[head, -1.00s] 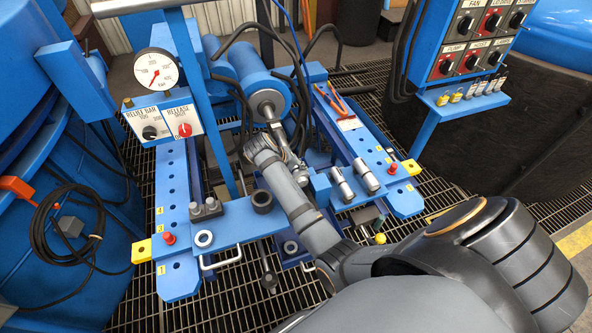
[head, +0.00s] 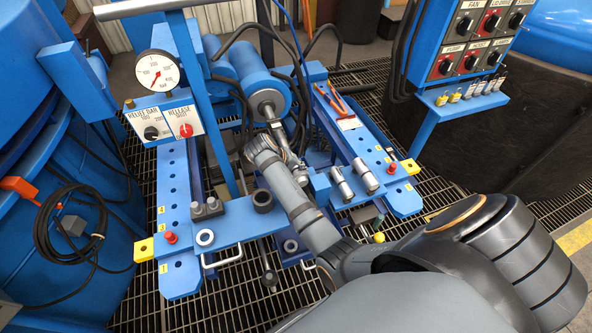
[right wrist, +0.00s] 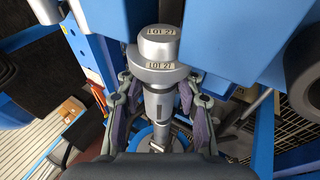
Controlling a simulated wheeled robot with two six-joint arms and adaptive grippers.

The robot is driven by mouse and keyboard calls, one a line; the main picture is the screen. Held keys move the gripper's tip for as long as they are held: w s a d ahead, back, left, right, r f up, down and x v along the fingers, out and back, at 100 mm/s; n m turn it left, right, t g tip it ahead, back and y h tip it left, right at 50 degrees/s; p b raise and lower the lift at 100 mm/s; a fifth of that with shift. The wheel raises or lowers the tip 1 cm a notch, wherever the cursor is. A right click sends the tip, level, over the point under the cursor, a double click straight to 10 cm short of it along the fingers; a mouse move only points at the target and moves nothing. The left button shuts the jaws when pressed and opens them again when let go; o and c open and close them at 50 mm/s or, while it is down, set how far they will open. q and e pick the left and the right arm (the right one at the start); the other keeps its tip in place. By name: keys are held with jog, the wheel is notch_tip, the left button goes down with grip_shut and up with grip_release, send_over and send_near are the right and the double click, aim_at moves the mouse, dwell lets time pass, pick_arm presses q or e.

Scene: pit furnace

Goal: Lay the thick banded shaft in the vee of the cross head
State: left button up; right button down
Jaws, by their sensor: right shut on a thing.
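My right gripper (head: 283,153) reaches in over the middle of the blue press, and its fingertips are mostly hidden by my own arm in the head view. In the right wrist view its fingers (right wrist: 157,108) are closed on either side of a silver stepped shaft (right wrist: 159,78), with a wide collar and "LOT 27" labels. The shaft's wide end is close to blue metal, but whether they touch is unclear. A blue cross bar (head: 233,232) spans the front of the press; I cannot make out a vee on it. My left gripper is not in view.
A blue cylinder (head: 264,91) with a silver rod lies behind the gripper. Two small silver cylinders (head: 341,182) rest on the right side. A dark ring (head: 263,201) and a pale ring (head: 205,238) sit on the bar. A gauge (head: 157,72) stands at left.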

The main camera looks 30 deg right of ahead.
dwell(0.7)
jog(key=shift+s+f, duration=0.1)
jog(key=shift+f, duration=0.25)
jog(key=shift+s+a+f, duration=0.1)
jog(key=shift+a, duration=0.05)
jog(key=c, duration=1.1)
grip_release()
jog(key=shift+f, duration=0.1)
jog(key=shift+c, duration=0.2)
jog(key=o, duration=0.4)
jog(key=shift+f, duration=0.1)
jog(key=shift+c, duration=0.2)
